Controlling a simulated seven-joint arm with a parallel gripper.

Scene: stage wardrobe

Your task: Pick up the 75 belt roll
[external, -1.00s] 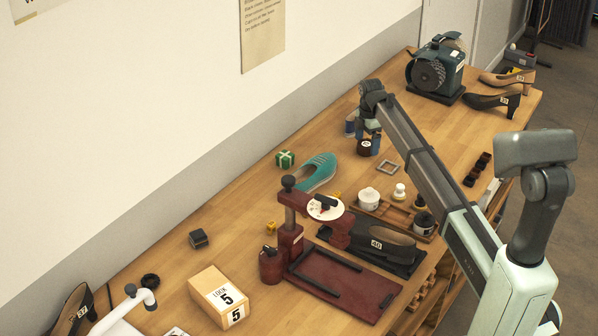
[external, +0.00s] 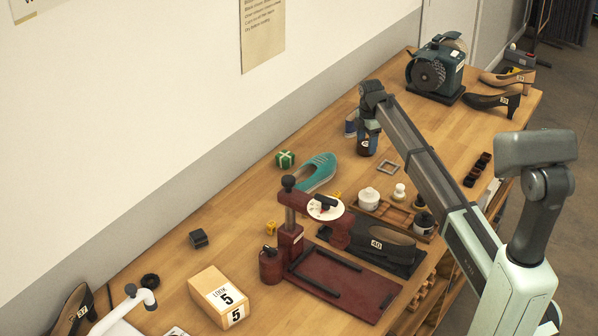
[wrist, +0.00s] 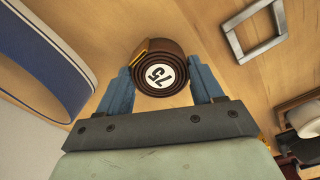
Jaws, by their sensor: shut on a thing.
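The 75 belt roll (wrist: 158,48) is a brown coiled strap with a white round label marked 75. In the wrist view it sits between the two blue fingers of my gripper (wrist: 160,86), which is shut on it. In the external view my gripper (external: 367,143) points down at the far part of the bench, with its fingers around the roll. The roll is mostly hidden there, and it appears at or very near the bench top.
A grey square frame (external: 388,167) lies near on the right. A teal shoe (external: 319,172), a wooden tray with jars (external: 392,211) and a grinder (external: 437,72) are around on the bench.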

